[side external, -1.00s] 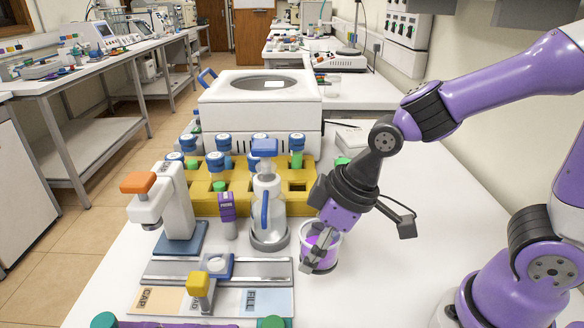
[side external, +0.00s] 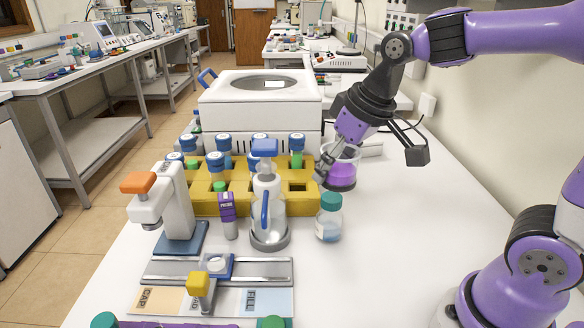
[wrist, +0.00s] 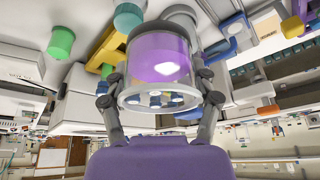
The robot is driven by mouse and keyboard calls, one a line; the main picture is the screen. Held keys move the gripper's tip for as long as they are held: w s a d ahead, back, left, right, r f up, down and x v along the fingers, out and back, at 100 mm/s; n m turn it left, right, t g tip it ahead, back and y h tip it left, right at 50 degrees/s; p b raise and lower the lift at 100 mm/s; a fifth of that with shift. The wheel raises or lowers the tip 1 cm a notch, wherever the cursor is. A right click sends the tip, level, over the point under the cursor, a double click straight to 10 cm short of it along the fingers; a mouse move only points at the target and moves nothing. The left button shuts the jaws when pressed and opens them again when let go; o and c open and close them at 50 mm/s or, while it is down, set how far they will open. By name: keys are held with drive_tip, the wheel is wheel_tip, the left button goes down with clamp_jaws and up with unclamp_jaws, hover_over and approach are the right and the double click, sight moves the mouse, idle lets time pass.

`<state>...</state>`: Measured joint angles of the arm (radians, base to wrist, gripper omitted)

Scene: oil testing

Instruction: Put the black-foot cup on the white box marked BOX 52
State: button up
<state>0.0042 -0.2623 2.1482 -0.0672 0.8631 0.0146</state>
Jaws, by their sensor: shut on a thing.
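The black-foot cup (side external: 342,174) is clear, with purple liquid and a dark base. My gripper (side external: 330,166) is shut on its wall and holds it upright beside the right end of the yellow rack. The cup looks raised off the bench, but its height is hard to judge. In the wrist view the cup (wrist: 158,62) sits between both fingers of my gripper (wrist: 160,92). A low white box (side external: 372,150) shows partly behind my gripper and the cup. A white box with small dark lettering (wrist: 28,72) is at left in the wrist view; I cannot read its number.
A teal-capped bottle (side external: 329,220) stands in front of the cup. The yellow rack (side external: 205,206) with several capped vials, a blue-topped dispenser (side external: 267,195) and a large white machine (side external: 225,108) stand to the left and behind. The bench at right is clear.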

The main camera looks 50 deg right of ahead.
drive_tip(key=s+a+f+n+y, duration=0.1)
drive_tip(key=s+a+f+n, duration=0.2)
drive_tip(key=a, duration=0.3)
drive_tip(key=s+a+f+n+y, duration=0.1)
drive_tip(key=s+a+f+n, duration=0.1)
drive_tip(key=s+a+n, duration=0.3)
drive_tip(key=m, duration=0.2)
hover_over(305, 260)
drive_tip(key=s, duration=0.1)
drive_tip(key=shift+g, duration=0.3)
drive_tip(key=f, duration=0.7)
drive_tip(key=shift+s+d+f, duration=0.2)
drive_tip(key=shift+d, duration=0.05)
drive_tip(key=shift+d+f, duration=0.1)
drive_tip(key=shift+f, duration=0.2)
drive_tip(key=shift+w+f, duration=0.1)
drive_tip(key=shift+f, duration=1.65)
drive_tip(key=o, duration=1.1)
drive_tip(key=shift+f, duration=0.15)
drive_tip(key=shift+c, duration=0.2)
